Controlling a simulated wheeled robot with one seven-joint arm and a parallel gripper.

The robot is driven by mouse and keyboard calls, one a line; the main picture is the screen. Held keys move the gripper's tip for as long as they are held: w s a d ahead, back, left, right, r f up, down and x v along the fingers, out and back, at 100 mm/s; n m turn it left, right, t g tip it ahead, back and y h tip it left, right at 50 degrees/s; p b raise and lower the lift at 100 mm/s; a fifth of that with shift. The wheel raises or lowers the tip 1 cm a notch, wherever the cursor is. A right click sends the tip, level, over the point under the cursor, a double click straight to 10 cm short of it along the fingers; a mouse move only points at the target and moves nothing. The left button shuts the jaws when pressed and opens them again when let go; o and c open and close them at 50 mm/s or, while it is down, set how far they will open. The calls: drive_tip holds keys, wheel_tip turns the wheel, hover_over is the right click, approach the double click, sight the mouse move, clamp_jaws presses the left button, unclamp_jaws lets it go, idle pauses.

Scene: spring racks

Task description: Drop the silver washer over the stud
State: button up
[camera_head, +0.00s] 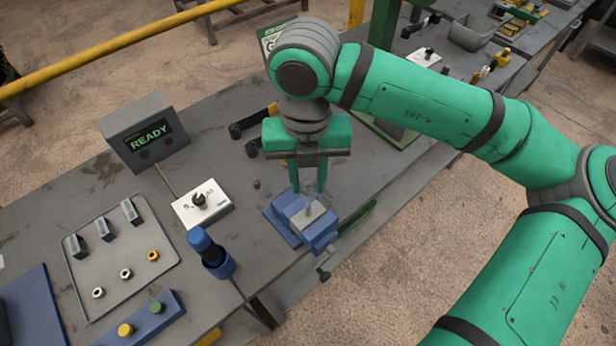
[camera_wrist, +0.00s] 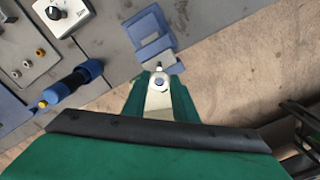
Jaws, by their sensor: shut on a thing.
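My gripper (camera_head: 308,188) points down above the blue vise (camera_head: 284,222), its green fingers close together. In the wrist view the fingertips (camera_wrist: 160,88) are shut on a small silver ring, which I take to be the silver washer (camera_wrist: 160,77); bluish colour shows at its middle. In the head view I cannot make the washer out between the fingers. A pale metal block sits in the vise, with a short upright stud (camera_head: 308,209) on top, just below and in front of the fingertips. How far the washer is from the stud is hard to tell.
A grey tray (camera_head: 86,240) holds several nuts and dark blocks. A white dial box (camera_head: 201,204), a blue-handled tool in a holder (camera_head: 211,250) and a READY display box (camera_head: 145,133) stand left of the vise. The bench edge runs close by the vise.

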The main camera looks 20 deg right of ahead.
sight(308, 204)
drive_tip(key=shift+f, duration=2.6)
drive_tip(key=shift+f, duration=1.1)
drive_tip(key=o, duration=1.4)
drive_tip(key=shift+r, duration=3.55)
